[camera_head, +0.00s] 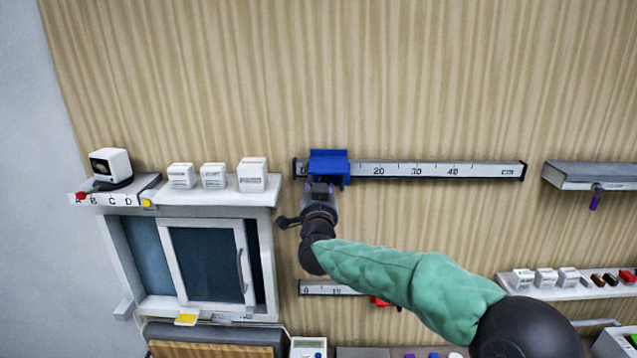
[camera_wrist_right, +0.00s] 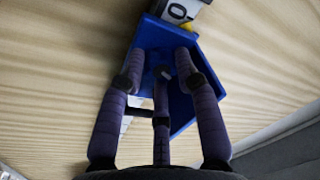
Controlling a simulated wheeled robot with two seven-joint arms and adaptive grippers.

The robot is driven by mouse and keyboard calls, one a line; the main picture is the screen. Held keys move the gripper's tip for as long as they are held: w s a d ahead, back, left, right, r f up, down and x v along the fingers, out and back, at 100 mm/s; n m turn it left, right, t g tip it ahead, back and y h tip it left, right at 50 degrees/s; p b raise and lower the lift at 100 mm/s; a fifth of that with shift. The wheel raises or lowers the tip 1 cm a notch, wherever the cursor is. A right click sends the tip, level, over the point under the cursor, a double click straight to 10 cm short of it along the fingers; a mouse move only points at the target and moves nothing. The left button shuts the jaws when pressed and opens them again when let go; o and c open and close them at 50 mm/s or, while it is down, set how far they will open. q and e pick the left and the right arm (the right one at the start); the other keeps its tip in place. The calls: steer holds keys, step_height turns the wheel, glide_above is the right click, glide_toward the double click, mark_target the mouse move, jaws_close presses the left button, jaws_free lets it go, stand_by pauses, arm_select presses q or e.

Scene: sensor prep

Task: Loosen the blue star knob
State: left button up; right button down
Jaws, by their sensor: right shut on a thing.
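A blue slider (camera_head: 328,163) sits near the 0 end of the upper ruler rail (camera_head: 430,171) on the wooden wall. It also shows in the right wrist view (camera_wrist_right: 207,112). My right gripper (camera_head: 319,187) reaches up to the slider's underside. In the right wrist view its three dark fingers (camera_wrist_right: 172,68) close in against the blue part. The blue star knob lies between the fingertips and is mostly hidden, so its outline cannot be made out. My left gripper is not in view.
A shelf (camera_head: 225,188) with white boxes stands left of the rail, above a sliding-door cabinet (camera_head: 208,262). A lower rail (camera_head: 325,289) with a red part (camera_head: 381,302) is partly behind my right arm. Another shelf (camera_head: 575,290) holds small items at right.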

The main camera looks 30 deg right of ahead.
steer(key=shift+d+r+n+y+p, duration=0.15)
steer(key=shift+n+p, duration=0.2)
steer(key=shift+n, duration=0.5)
steer(key=shift+a+r+n+y+p, duration=0.1)
steer(key=shift+n+y+p, duration=0.15)
steer(key=shift+n, duration=0.55)
steer(key=shift+d+r+n+y+p, duration=0.15)
steer(key=shift+n+p, duration=0.25)
steer(key=shift+n, duration=0.45)
steer(key=shift+a+r, duration=0.1)
steer(key=c, duration=1.2)
jaws_free()
steer(key=shift+s+a+f, duration=0.1)
steer(key=shift+f, duration=0.1)
steer(key=shift+s+a, duration=0.1)
steer(key=shift+s, duration=0.1)
steer(key=v, duration=1.1)
steer(key=shift+s+f, duration=0.15)
steer(key=shift+f, duration=0.05)
steer(key=shift+f, duration=0.1)
